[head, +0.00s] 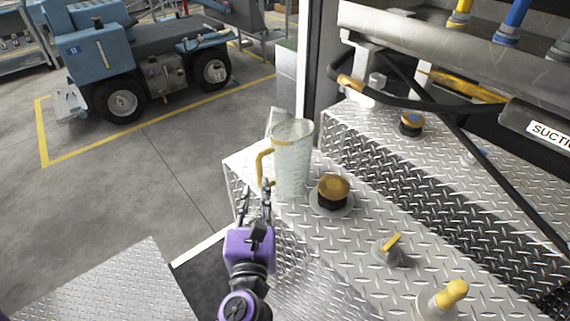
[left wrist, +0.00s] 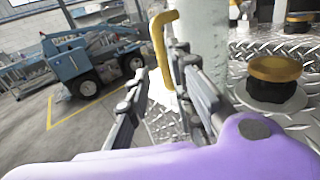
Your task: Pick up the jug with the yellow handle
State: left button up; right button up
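The jug (head: 292,165) is clear and pale, with a yellow handle (head: 262,163) on its left side. It stands upright on the diamond-plate deck. In the left wrist view the jug (left wrist: 203,40) is cut off at the top, and its handle (left wrist: 158,42) hangs in front of the fingers. My left gripper (head: 256,190) is open, just below and in front of the handle. In the left wrist view the fingers of the gripper (left wrist: 160,68) are spread apart, with the handle's lower part near the right fingertip. I cannot tell whether they touch. My right gripper is not in view.
A yellow-topped black cap (head: 333,192) sits close right of the jug. A yellow-handled valve (head: 390,248) and yellow-tipped fitting (head: 442,298) stand nearer. A raised step with black hose (head: 430,104) lies behind right. A blue vehicle (head: 140,60) is on the floor, back left.

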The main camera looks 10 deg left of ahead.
aim_at(260, 176)
pick_arm(q)
jog(key=p+x, duration=0.1)
jog(key=x, duration=0.6)
jog(key=shift+w+d+p, duration=0.2)
jog(key=shift+p, duration=0.1)
jog(key=shift+w+a+f, duration=0.1)
jog(key=shift+w+f, duration=0.05)
jog(key=shift+w, duration=0.2)
jog(key=shift+s, duration=0.1)
grip_shut()
